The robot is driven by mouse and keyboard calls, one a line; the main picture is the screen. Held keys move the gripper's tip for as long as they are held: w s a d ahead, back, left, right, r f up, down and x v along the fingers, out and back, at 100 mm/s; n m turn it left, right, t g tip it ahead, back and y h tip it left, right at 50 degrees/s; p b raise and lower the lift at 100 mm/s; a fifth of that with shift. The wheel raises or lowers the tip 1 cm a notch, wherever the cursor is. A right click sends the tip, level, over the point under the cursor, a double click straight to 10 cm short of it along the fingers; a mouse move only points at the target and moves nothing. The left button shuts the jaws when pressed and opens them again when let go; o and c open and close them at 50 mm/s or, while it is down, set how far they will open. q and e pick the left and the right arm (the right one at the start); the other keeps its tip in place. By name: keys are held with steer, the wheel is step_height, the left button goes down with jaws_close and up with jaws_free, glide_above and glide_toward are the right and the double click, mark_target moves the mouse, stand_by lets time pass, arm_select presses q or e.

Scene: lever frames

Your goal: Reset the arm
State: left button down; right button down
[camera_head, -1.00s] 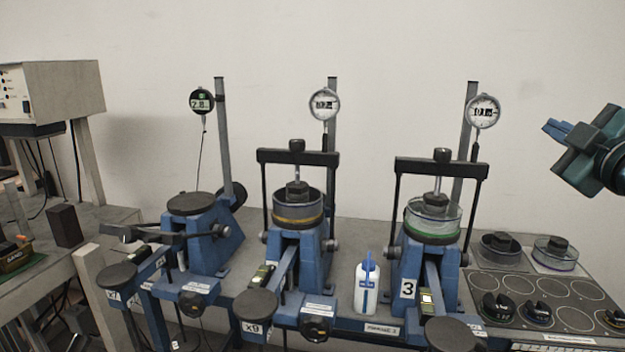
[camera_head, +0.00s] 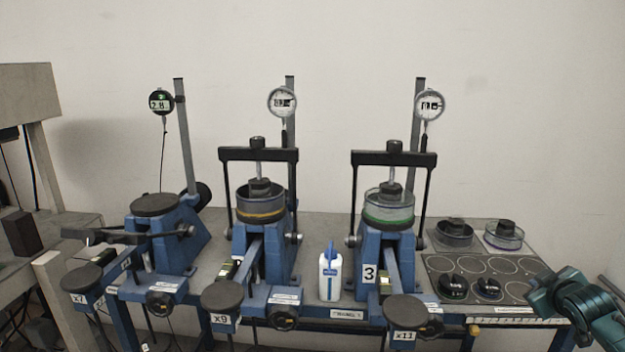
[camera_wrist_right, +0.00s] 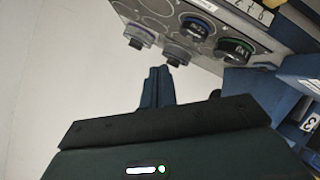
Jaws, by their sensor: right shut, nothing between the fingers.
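My right gripper (camera_head: 541,292) is at the lower right of the head view, over the right end of the bench by the tray. Its fingers are together and empty; in the right wrist view the shut fingers (camera_wrist_right: 157,88) point toward the tray's weights. Three blue lever frames stand in a row: the left one (camera_head: 172,245), the middle one (camera_head: 262,262) with an amber-ringed cell (camera_head: 259,215), and the right one (camera_head: 377,262), marked 3, with a green-ringed cell (camera_head: 388,214). My right gripper is right of them all, touching none. My left gripper is out of view.
A white bottle (camera_head: 330,278) stands between the middle and right frames. Hanger pans (camera_head: 222,294) jut out in front. A side table (camera_head: 75,225) stands at the left.

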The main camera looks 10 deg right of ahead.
step_height(320, 180, up, 7)
steer(key=w+n+t, duration=0.2)
steer(key=t, duration=0.2)
steer(key=s+a+f+g+y, duration=0.15)
steer(key=s+a+f, duration=0.25)
steer(key=a+f, duration=0.6)
steer(key=s+a+f+g+y, duration=0.1)
steer(key=s+a+f+y, duration=0.3)
steer(key=a+f, duration=0.7)
steer(key=s+a+f+m+g+y, duration=0.1)
steer(key=s+a+f, duration=0.2)
steer(key=s+a, duration=0.7)
steer(key=s+a+f+m+g+y, duration=0.1)
steer(key=s+a+f+y, duration=0.1)
steer(key=s+a, duration=0.7)
steer(key=a+f, duration=0.1)
steer(key=a, duration=0.1)
steer(key=shift+s+a+f+m, duration=0.3)
steer(key=shift+s+a, duration=0.05)
steer(key=shift+a, duration=0.05)
steer(key=shift+g, duration=0.25)
